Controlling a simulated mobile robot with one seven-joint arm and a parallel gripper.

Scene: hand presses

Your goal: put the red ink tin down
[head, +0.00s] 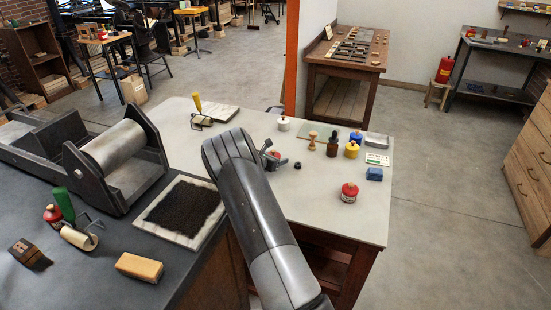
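A red ink tin (349,193) with a pale band stands upright on the light-topped table, near its right front part. My arm reaches up from the bottom of the head view over the table's left part. A small grey shape just right of the arm looks like my gripper (270,157); it is apart from this tin, to its left and farther back. A small red patch shows at the grey shape, but I cannot tell what it is. The arm hides part of this area, and I cannot tell whether the fingers are open or shut.
A dark counter at left holds a press roller (115,146), an inked slab (184,210) and another red container (52,214).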

